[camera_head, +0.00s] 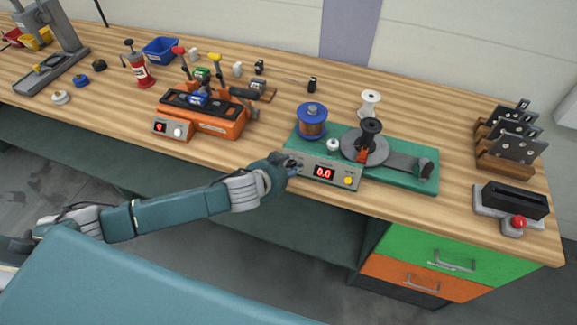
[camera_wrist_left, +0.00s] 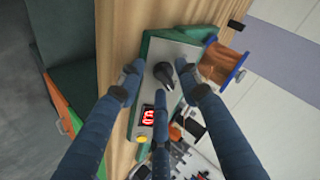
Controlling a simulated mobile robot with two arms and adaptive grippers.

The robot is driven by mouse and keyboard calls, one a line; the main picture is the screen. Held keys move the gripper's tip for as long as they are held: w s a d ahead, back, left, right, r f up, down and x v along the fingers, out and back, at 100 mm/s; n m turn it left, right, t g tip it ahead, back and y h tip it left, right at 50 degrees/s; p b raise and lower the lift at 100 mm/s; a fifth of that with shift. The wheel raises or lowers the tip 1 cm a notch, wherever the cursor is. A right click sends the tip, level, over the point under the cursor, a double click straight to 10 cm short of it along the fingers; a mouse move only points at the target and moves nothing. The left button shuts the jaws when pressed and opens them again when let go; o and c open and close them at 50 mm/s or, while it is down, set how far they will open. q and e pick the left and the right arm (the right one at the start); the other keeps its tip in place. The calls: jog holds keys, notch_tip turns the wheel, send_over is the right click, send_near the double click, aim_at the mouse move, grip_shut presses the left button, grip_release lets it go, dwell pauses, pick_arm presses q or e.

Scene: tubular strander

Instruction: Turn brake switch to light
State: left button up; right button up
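The grey control panel (camera_head: 337,179) is on the front of the green machine base (camera_head: 400,181), with a red display (camera_head: 324,173) reading 0.0 and a yellow button (camera_head: 348,181). In the left wrist view, a black knob (camera_wrist_left: 164,75), which looks like the brake switch, stands on the panel (camera_wrist_left: 178,52). My left gripper (camera_head: 292,168) is at the panel's left end and hides the knob in the head view. In the wrist view its three fingers (camera_wrist_left: 159,83) are spread around the knob, open; contact is not clear. My right gripper is not in view.
A blue-rimmed copper spool (camera_head: 312,122) stands behind the panel, and a grey disc with a black spool (camera_head: 370,137) sits to its right. An orange device (camera_head: 205,117) stands to the left. A red-button box (camera_head: 514,222) is at the far right. Drawers (camera_head: 440,250) are below.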

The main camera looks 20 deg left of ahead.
pick_arm(q)
jog(key=shift+c, duration=0.3)
grip_shut()
jog(key=shift+s+d+f, duration=0.1)
jog(key=shift+s+f+n, duration=0.1)
jog(key=shift+n, duration=0.6)
jog(key=shift+d+n+y, duration=0.2)
jog(key=shift+n+y, duration=0.1)
jog(key=shift+n, duration=0.9)
jog(key=n, duration=0.3)
jog(key=shift+d+t, duration=0.1)
jog(key=shift+t, duration=0.2)
jog(key=shift+n+y, duration=0.4)
jog(key=shift+n, duration=0.9)
jog(key=shift+r, duration=0.2)
